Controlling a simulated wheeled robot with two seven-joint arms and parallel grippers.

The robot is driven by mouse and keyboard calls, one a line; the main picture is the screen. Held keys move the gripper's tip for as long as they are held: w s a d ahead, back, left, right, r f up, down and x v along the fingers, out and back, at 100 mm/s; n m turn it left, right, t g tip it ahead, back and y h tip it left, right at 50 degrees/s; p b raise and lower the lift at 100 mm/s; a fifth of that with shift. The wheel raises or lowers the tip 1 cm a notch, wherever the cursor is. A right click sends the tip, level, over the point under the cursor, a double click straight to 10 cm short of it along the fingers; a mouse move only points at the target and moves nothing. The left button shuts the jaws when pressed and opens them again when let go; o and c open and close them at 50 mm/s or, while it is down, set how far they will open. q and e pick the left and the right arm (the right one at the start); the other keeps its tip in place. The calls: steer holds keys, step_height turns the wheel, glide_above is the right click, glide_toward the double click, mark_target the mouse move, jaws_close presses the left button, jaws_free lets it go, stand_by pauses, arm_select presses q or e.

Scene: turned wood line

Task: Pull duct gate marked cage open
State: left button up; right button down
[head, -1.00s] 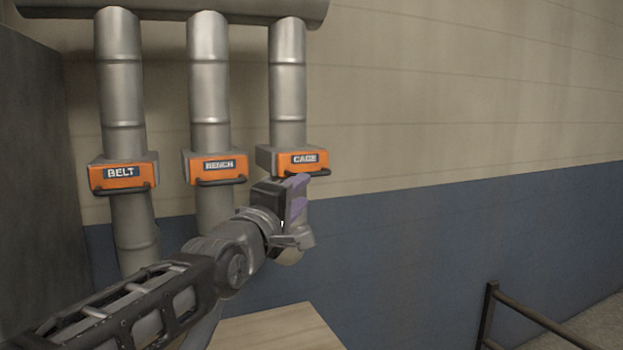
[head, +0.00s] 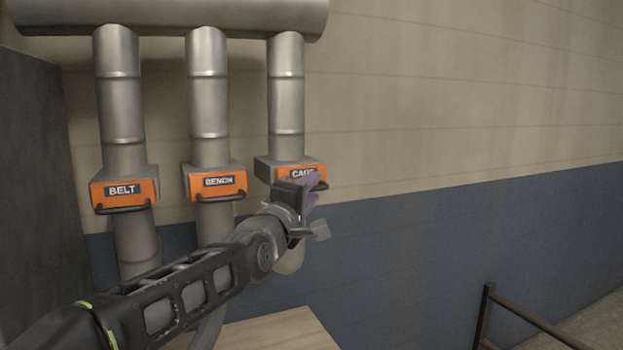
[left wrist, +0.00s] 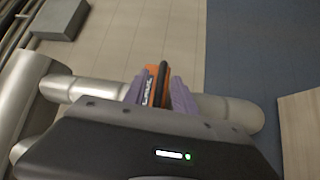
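The cage gate (head: 290,172) is an orange-fronted slide gate on the rightmost grey duct, with a dark bar handle along its lower front. Its label is partly hidden by my gripper. My left gripper (head: 316,190) is at this gate, its purple fingers apart. In the left wrist view the orange gate front (left wrist: 149,92) and its dark handle (left wrist: 163,82) show between the two fingers of the gripper (left wrist: 161,90). A finger stands on either side of the handle, with no clear grip on it. My right gripper is not in view.
The bench gate (head: 217,182) and the belt gate (head: 124,191) sit on the ducts to the left. A wooden top (head: 270,332) lies below, and a dark railing (head: 530,320) stands at lower right. The wall right of the ducts is clear.

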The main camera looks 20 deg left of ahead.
arm_select(q)
steer(key=shift+w, duration=0.35)
steer(key=shift+c, duration=0.5)
jaws_close()
stand_by(0.8)
